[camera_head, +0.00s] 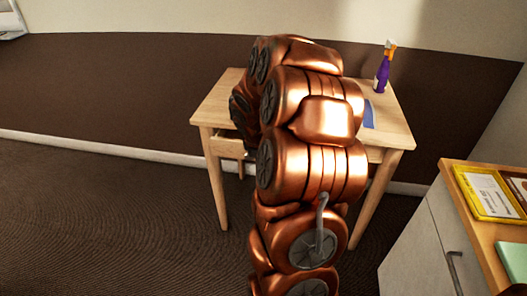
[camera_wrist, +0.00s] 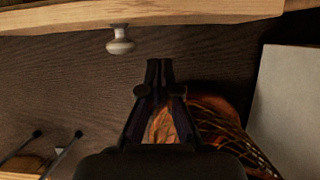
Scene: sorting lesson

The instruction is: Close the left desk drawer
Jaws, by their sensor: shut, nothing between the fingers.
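The light wooden desk (camera_head: 212,108) stands against the wall in the head view, with my copper arm in front of its middle. The left drawer's front (camera_head: 226,147) shows beside my arm. A dark gap above it suggests it is somewhat open, but my arm hides much of it. In the wrist view, a wooden drawer front (camera_wrist: 200,12) crosses the top, with a pale round knob (camera_wrist: 120,40) on it. My gripper (camera_wrist: 159,65) is shut and empty, its tips below and right of the knob in the picture, apparently apart from the wood. The head view hides the gripper behind my arm.
A purple spray bottle (camera_head: 382,72) and a blue item (camera_head: 368,115) are on the desk's right side. A cabinet (camera_head: 424,245) with a wooden top, a yellow tray (camera_head: 487,197) and a green item (camera_head: 514,260) stands at the right. The carpet left of the desk is clear.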

